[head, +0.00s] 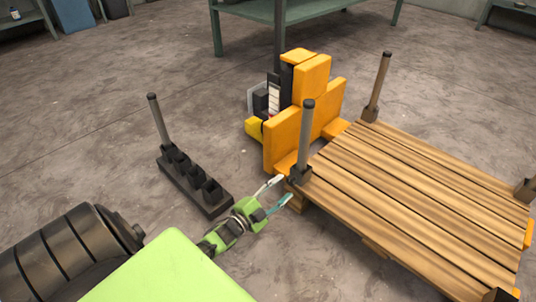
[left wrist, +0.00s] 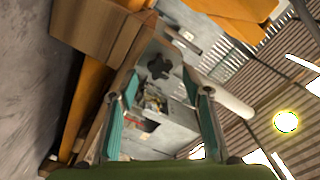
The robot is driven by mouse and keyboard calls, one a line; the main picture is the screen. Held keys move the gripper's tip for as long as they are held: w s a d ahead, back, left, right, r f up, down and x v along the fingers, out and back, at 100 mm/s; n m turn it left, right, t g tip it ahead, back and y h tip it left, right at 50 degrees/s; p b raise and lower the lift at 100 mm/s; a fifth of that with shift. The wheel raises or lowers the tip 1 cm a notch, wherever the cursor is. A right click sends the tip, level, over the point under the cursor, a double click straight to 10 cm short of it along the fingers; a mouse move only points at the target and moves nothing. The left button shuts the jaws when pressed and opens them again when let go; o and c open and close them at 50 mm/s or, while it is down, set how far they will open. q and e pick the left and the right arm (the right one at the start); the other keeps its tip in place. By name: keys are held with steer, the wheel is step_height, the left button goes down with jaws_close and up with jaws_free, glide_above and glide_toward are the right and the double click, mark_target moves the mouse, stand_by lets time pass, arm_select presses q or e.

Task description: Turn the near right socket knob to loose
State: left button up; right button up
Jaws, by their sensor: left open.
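My left gripper (head: 284,188) is open, with its fingertips beside the dark corner socket (head: 299,175) that holds an upright grey post (head: 306,135) on the pallet's left corner. In the left wrist view, a black star-shaped knob (left wrist: 158,67) shows beyond and between the fingertips of the left gripper (left wrist: 161,95). The knob appears clear of both fingers; the exact gap cannot be told. In the head view the knob is not distinguishable. My right gripper is not in view.
The wooden pallet (head: 400,195) has other corner sockets, one with a post (head: 378,85). A yellow pallet truck (head: 310,90) stands close behind the left corner. A dark rack (head: 190,182) with a post stands on the floor at left. A green table (head: 290,10) is behind.

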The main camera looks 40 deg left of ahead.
arm_select(q)
steer(key=s, duration=0.8)
steer(key=shift+s+a, duration=0.35)
